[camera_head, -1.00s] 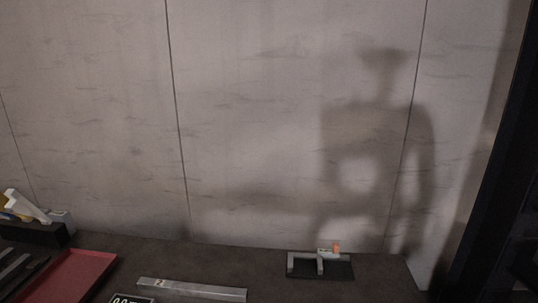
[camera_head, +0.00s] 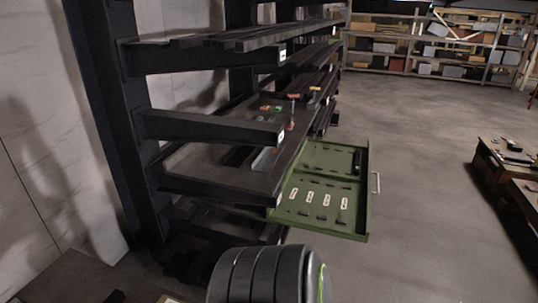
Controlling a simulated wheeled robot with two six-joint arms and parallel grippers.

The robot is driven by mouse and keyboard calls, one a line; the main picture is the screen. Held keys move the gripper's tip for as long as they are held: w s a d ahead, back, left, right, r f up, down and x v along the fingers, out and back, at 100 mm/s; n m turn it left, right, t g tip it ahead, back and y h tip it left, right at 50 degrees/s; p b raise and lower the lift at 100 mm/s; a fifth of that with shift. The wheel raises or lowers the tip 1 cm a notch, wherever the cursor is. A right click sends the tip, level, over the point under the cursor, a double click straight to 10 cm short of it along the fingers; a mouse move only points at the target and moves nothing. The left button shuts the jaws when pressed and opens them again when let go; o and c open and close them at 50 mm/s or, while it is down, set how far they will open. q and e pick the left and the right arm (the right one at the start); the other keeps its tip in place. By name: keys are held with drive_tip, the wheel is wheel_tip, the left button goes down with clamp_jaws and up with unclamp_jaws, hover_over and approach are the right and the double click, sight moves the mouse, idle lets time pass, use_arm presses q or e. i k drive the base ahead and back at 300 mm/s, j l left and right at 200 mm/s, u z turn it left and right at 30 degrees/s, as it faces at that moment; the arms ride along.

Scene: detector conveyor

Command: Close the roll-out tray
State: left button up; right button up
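The green roll-out tray (camera_head: 366,219) is pulled out from the dark rack, sticking out to the right over the floor. It has a pale handle (camera_head: 376,182) on its outer right side. Several small white-labelled pieces and dark items lie in it. A black ribbed rounded part with a green edge, apparently mine, shows at the bottom centre, well in front of the tray. No gripper fingers show in this view.
The dark rack (camera_head: 210,125) with several arms and shelves stands at left centre. Low tables (camera_head: 507,160) stand at the right edge. Stocked shelves (camera_head: 440,47) line the far wall. Grey floor (camera_head: 425,200) is clear right of the tray.

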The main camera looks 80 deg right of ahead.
sight(322, 193)
drive_tip(key=k+l+z, duration=0.1)
drive_tip(key=z, duration=1.6)
drive_tip(key=k+l+z, duration=0.1)
drive_tip(key=l+z, duration=0.7)
drive_tip(key=l, duration=0.2)
drive_tip(key=l+z, duration=0.4)
drive_tip(key=l, duration=0.15)
drive_tip(key=i+l, duration=0.1)
drive_tip(key=l, duration=0.2)
drive_tip(key=i+l, duration=0.1)
drive_tip(key=l, duration=0.2)
